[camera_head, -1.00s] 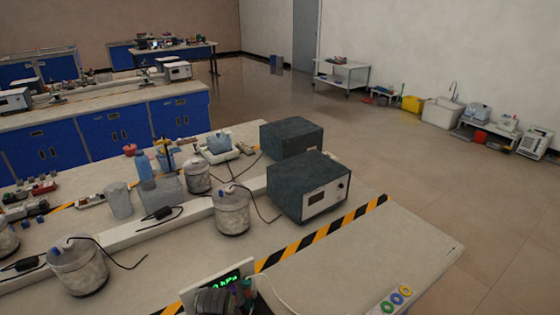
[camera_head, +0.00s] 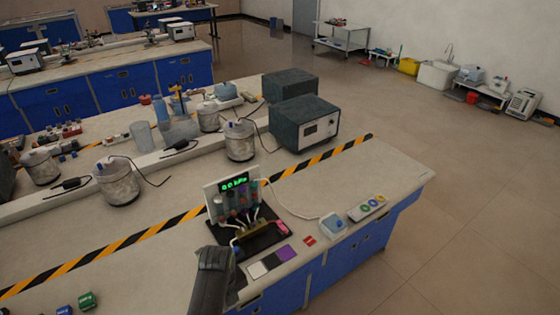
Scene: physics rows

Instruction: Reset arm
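The task names only the arm. A dark grey arm link of mine (camera_head: 212,280) rises from the bottom edge, left of centre, in front of the near bench (camera_head: 330,190). I cannot tell which arm it belongs to. Its upper end is near a device with a green lit display (camera_head: 234,184) and a black base. No gripper fingers show, so I cannot see whether either gripper is open, shut or holding anything.
A black-and-yellow striped strip (camera_head: 320,159) crosses the bench. Metal canisters (camera_head: 239,141) and dark box instruments (camera_head: 304,122) stand behind it. A blue-and-white device (camera_head: 333,225) and a strip with coloured rings (camera_head: 368,207) lie near the right edge. Open floor (camera_head: 470,200) is on the right.

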